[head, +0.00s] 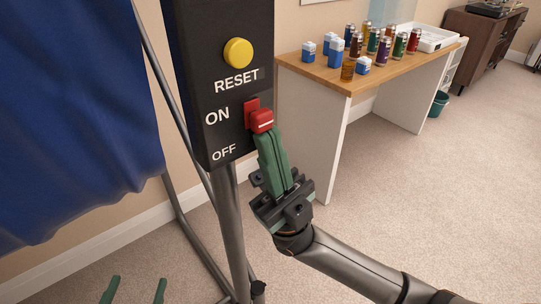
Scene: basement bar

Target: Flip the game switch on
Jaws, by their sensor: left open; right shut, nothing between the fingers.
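A dark control box (195,60) on a grey pole carries the game switch, a red lever (262,120) on its right side. The lever's red head is about level with the ON label (217,116) and above the OFF label (223,152). My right gripper (264,136) has its green fingers closed together, with the tips at the underside of the red head. They appear to touch it; the exact contact is hidden. My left gripper (135,288) is open and empty at the bottom left, with only its green fingertips in view.
A yellow RESET button (238,53) sits above the switch. Blue cloth (75,120) hangs at the left beside metal poles. A wood-topped table (330,80) with several cans and a white tray (432,38) stands behind at the right. Carpet at the right is clear.

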